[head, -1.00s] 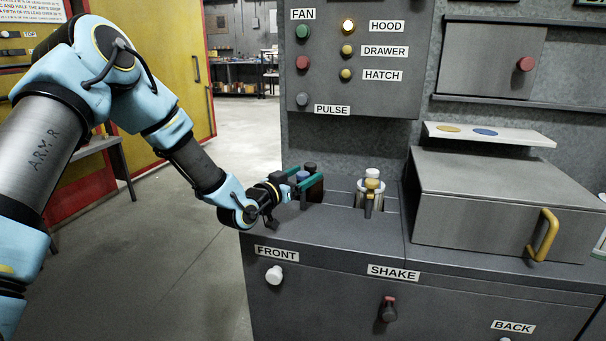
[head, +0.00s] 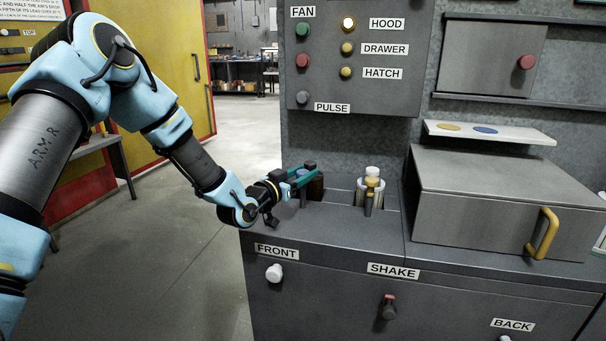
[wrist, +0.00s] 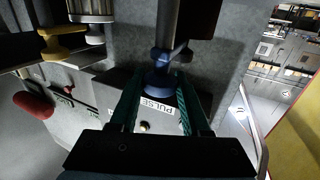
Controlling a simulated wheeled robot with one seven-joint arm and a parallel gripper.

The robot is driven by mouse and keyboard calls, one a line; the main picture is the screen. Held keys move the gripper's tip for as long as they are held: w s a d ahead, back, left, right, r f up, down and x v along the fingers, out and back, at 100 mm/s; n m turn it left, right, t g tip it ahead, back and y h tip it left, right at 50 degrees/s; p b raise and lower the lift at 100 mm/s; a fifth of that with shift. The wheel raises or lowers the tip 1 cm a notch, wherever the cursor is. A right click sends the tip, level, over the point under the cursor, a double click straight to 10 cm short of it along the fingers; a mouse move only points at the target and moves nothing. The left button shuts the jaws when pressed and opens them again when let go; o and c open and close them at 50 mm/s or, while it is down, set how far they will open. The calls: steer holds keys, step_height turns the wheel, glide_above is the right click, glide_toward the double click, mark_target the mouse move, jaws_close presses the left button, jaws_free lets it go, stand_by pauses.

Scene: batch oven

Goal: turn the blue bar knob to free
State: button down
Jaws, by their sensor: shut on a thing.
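The blue bar knob (wrist: 160,82) shows in the wrist view between the tips of my gripper's teal fingers, on a dark upright stem. My gripper (wrist: 160,92) is shut on it. In the head view my gripper (head: 303,180) reaches from the left over the left end of the grey counter, with its fingers close together at the knob. There the fingers largely hide the blue knob, so I cannot read its angle or any marking beside it.
A dark-capped brown post (head: 315,184) stands right behind the fingers. A yellow knob (head: 372,183) with a white cylinder behind it stands to the right. The button panel (head: 390,100) rises behind, with the HOOD lamp (head: 347,24) lit. A grey box with a yellow handle (head: 543,233) sits farther right.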

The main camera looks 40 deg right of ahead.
steer(key=shift+s+f+n+t+b, duration=0.1)
steer(key=shift+f+n+t+b, duration=0.05)
steer(key=shift+n+t+b, duration=0.2)
steer(key=shift+n+t+y+b, duration=0.3)
steer(key=shift+n+t+b, duration=0.05)
steer(key=shift+t+b, duration=0.35)
steer(key=n+t+y+b, duration=0.1)
steer(key=n+t+b, duration=0.1)
steer(key=t, duration=0.1)
steer(key=shift+s+d+f+t+b, duration=0.1)
steer(key=shift+t+b, duration=0.15)
steer(key=shift+b, duration=0.1)
steer(key=n+t+y+b, duration=0.3)
steer(key=n+t+y, duration=0.3)
steer(key=n+y, duration=0.1)
steer(key=y, duration=0.1)
steer(key=n+t+y, duration=0.2)
steer(key=y, duration=0.1)
steer(key=shift+r+n+t+y, duration=0.2)
steer(key=shift+n+t+y, duration=0.1)
steer(key=n+y, duration=0.2)
steer(key=y, duration=0.1)
steer(key=n+y, duration=0.2)
steer(key=y, duration=0.2)
steer(key=shift+n, duration=0.4)
steer(key=shift+r+y, duration=0.1)
steer(key=shift+y, duration=0.4)
steer(key=shift+w, duration=0.2)
steer(key=shift+c, duration=1.8)
jaws_free()
